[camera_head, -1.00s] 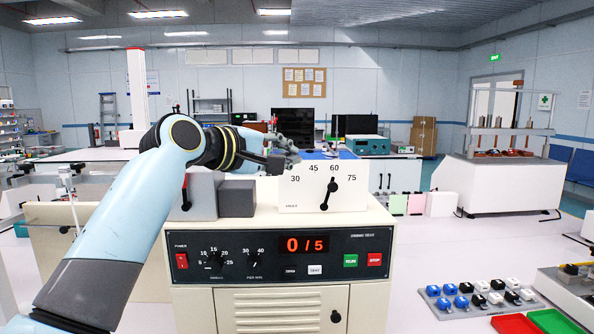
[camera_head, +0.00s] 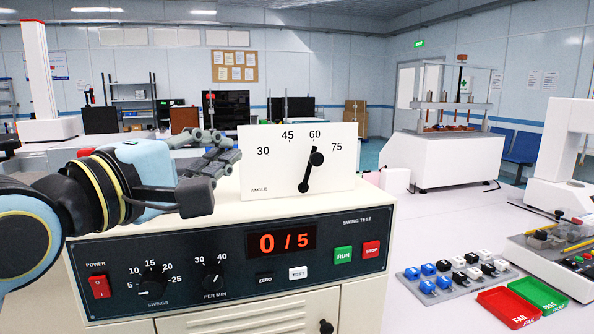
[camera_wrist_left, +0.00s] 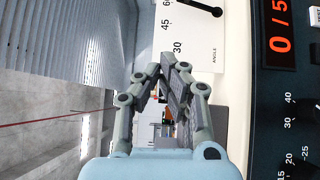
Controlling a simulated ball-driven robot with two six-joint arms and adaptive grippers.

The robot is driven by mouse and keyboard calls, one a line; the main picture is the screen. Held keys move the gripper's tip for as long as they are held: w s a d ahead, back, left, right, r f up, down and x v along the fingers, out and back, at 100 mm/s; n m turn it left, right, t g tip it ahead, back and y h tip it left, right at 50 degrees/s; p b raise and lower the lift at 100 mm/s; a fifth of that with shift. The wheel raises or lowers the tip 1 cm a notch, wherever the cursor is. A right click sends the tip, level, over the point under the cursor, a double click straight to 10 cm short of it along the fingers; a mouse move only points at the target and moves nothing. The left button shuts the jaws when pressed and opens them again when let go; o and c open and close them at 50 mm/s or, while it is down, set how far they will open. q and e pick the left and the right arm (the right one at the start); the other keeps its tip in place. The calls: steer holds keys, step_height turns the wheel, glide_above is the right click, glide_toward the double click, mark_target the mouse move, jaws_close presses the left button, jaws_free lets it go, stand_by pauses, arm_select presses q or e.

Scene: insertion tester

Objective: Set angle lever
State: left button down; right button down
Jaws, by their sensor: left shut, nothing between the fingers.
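The angle lever (camera_head: 310,172) is a black arm with a round knob on a white angle panel (camera_head: 260,175) marked 30, 45, 60 and 75. Its knob sits just below the 60 mark. The lever also shows, cut off, at the top of the left wrist view (camera_wrist_left: 203,8). My left gripper (camera_head: 232,150) is shut and empty, just left of the panel near the 30 side and apart from the lever. In the left wrist view its fingertips (camera_wrist_left: 172,65) come together near the panel's edge. My right gripper is not in view.
The tester's control face (camera_head: 225,265) below has a red power switch, two dials, a 0 / 5 display and several buttons. At right are a tray of switches (camera_head: 455,272), a red bin (camera_head: 508,307) and a green bin (camera_head: 540,293).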

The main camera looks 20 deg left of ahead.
arm_select(q)
step_height(320, 180, down, 3)
steer(key=s, duration=0.1)
glide_toward(309, 173)
steer(key=shift+g, duration=0.3)
steer(key=w+a+r, duration=0.1)
steer(key=r, duration=0.1)
steer(key=w+a+r+p, duration=0.1)
steer(key=a, duration=0.1)
steer(key=shift+w+a+r, duration=0.1)
steer(key=shift+a+r, duration=0.15)
steer(key=shift+r, duration=0.15)
steer(key=w+d, duration=0.3)
steer(key=shift+p, duration=0.3)
steer(key=shift+d, duration=0.2)
steer(key=shift+w+f, duration=0.1)
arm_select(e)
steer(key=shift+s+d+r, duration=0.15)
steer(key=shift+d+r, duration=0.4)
